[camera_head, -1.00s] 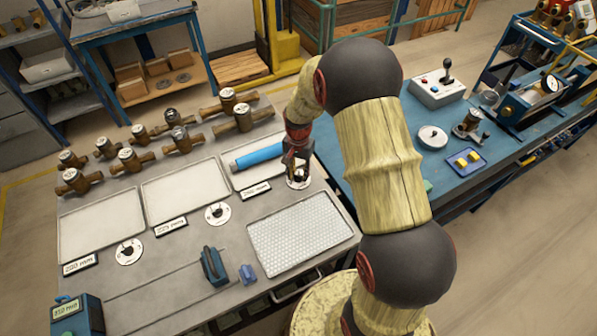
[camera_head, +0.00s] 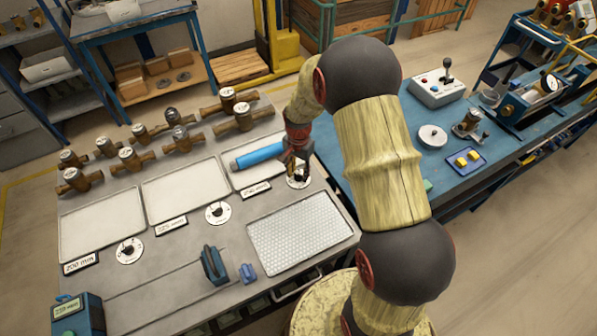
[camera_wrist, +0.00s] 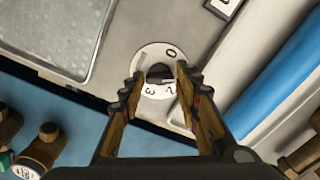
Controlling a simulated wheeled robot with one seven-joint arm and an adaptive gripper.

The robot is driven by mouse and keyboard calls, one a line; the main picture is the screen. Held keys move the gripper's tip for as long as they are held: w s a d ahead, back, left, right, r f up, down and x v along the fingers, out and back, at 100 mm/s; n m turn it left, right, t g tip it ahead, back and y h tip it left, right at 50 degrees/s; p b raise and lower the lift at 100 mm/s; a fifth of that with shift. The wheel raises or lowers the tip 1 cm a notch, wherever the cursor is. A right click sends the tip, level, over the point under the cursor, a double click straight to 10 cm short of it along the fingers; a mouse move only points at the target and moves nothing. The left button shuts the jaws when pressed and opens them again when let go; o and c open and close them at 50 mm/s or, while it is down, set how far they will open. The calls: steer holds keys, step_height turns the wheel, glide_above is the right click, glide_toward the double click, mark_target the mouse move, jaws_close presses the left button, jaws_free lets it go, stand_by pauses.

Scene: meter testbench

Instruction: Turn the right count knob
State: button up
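The right count knob is a dark knob (camera_wrist: 159,73) on a round white dial (camera_wrist: 172,52) with digits 0, 2 and 3 visible. In the head view the dial (camera_head: 306,181) lies below the right tray and is partly covered by my gripper. My gripper (camera_head: 297,172) points down over it. In the wrist view its two fingers (camera_wrist: 158,78) stand apart on either side of the knob, with gaps visible between them and it. Whether either fingertip touches the knob cannot be told.
A blue cylinder (camera_head: 257,155) lies in the right tray, close beside my gripper. Two more dials, the middle (camera_head: 217,222) and left (camera_head: 130,258), sit along the bench. A perforated mat (camera_head: 303,240) lies in front. Brass meters (camera_head: 183,147) stand behind the trays.

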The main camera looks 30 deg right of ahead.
steer(key=shift+o, duration=1.4)
steer(key=shift+n, duration=0.3)
